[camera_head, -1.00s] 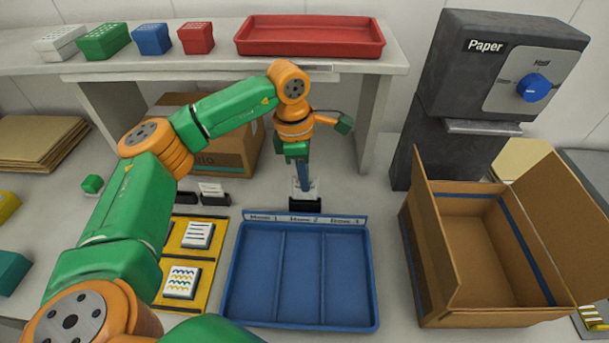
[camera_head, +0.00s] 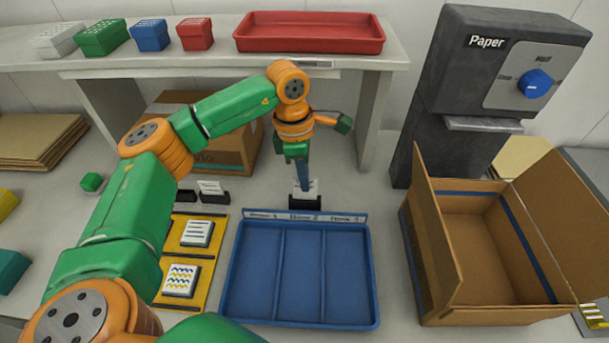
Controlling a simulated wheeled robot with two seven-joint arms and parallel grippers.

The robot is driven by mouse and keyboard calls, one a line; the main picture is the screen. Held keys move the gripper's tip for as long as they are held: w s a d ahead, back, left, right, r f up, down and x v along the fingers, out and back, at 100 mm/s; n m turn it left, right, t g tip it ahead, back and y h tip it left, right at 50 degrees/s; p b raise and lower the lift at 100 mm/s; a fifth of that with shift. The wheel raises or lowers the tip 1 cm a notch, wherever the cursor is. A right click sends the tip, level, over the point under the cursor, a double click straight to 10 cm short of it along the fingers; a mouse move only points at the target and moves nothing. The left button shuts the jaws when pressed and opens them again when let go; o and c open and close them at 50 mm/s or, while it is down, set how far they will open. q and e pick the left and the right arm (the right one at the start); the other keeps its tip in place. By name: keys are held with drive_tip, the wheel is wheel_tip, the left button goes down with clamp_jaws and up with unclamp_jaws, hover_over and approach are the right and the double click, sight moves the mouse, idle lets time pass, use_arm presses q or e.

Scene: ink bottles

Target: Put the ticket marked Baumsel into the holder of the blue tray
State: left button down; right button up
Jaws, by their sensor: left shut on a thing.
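The blue tray (camera_head: 301,318) lies at the front middle, with three lanes and a label strip along its back edge. A small black holder (camera_head: 305,202) stands just behind that strip. My left gripper (camera_head: 303,186) points down at this holder and is shut on a white ticket (camera_head: 313,187). The ticket's lower edge is at the holder's slot; I cannot tell whether it is fully seated. The writing on it is too small to read and partly covered by the fingers. My right gripper is not in view.
Two more black holders stand left of the tray, one with a white ticket (camera_head: 210,187). A yellow mat (camera_head: 188,305) with cards lies beside the tray. An open cardboard box (camera_head: 432,255) stands right, a grey Paper machine (camera_head: 480,90) behind it. A shelf with a red tray (camera_head: 310,48) spans the back.

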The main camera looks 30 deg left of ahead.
use_arm(q)
drive_tip(key=shift+f, duration=0.35)
idle(0.3)
drive_tip(key=shift+f+b, duration=0.55)
drive_tip(key=shift+b, duration=0.1)
drive_tip(key=c, duration=0.9)
unclamp_jaws()
drive_tip(key=shift+c, duration=0.2)
drive_tip(key=r, duration=0.4)
drive_tip(key=r+b, duration=0.1)
drive_tip(key=r, duration=0.2)
drive_tip(key=shift+s+a, duration=0.2)
drive_tip(key=shift+a, duration=0.15)
drive_tip(key=shift+r, duration=0.1)
